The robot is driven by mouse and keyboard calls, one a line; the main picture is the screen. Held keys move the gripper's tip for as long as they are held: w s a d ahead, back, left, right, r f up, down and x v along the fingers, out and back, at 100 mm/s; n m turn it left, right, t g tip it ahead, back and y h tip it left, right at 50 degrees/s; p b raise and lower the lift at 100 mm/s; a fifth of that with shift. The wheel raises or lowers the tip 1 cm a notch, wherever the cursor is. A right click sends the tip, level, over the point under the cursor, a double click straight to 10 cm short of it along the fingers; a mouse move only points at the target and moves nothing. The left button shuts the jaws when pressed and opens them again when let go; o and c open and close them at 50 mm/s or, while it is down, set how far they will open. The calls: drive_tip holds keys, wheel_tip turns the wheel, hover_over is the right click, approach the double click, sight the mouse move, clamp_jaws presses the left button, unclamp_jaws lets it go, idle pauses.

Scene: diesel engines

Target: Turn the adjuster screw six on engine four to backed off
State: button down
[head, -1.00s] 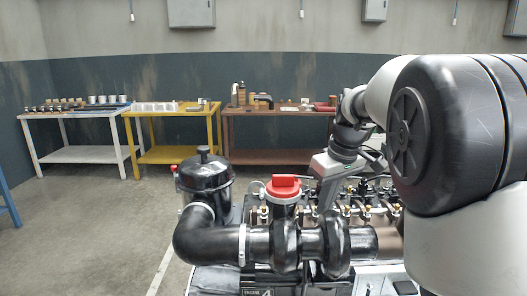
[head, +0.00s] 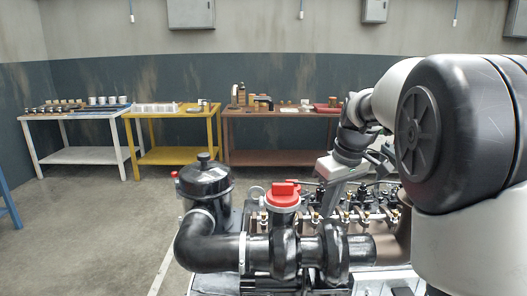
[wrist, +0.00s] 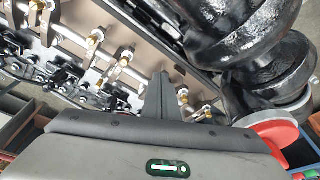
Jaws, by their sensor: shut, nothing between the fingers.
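Engine four (head: 290,245) fills the lower middle of the head view, with a row of brass-tipped adjuster screws (head: 345,216) on its rocker arms. My gripper (head: 327,203) hangs over the row behind the red cap, fingers pointing down. In the wrist view the shut, empty fingers (wrist: 163,78) reach in among the rockers. One brass screw (wrist: 183,97) lies just right of the fingers, and others (wrist: 125,60) lie to the upper left. No numbers show on the screws, so I cannot tell which is six, nor whether the fingertips touch anything.
A red cap (head: 284,190) and black pipe (head: 210,245) stand at the engine's front, with a black canister (head: 205,178) to the left. The red cap (wrist: 272,135) sits close right of my gripper in the wrist view. Work tables (head: 170,117) stand along the back wall.

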drive_tip(key=p+v, duration=0.2)
drive_tip(key=v, duration=0.1)
drive_tip(key=w+p+v, duration=0.1)
drive_tip(key=shift+s+a+r, duration=0.15)
drive_tip(key=shift+a+r, duration=0.1)
drive_tip(key=shift+r, duration=0.2)
drive_tip(key=shift+m+t, duration=0.5)
drive_tip(key=shift+m, duration=0.4)
drive_tip(key=s+r+p, duration=0.1)
drive_tip(key=s+r, duration=0.1)
drive_tip(key=s+r+p, duration=0.1)
drive_tip(key=s+r, duration=0.1)
drive_tip(key=s, duration=0.1)
drive_tip(key=s+a+r+p, duration=0.1)
drive_tip(key=s+r, duration=0.1)
drive_tip(key=shift+s+r, duration=0.15)
drive_tip(key=shift+s, duration=0.25)
drive_tip(key=s+r+m+t+h+p, duration=0.1)
drive_tip(key=s+m+p, duration=0.3)
drive_tip(key=s, duration=1.5)
drive_tip(key=shift+a+r+t+p, duration=0.45)
drive_tip(key=shift+t+p, duration=0.15)
drive_tip(key=shift+p, duration=0.25)
drive_tip(key=shift+s, duration=0.1)
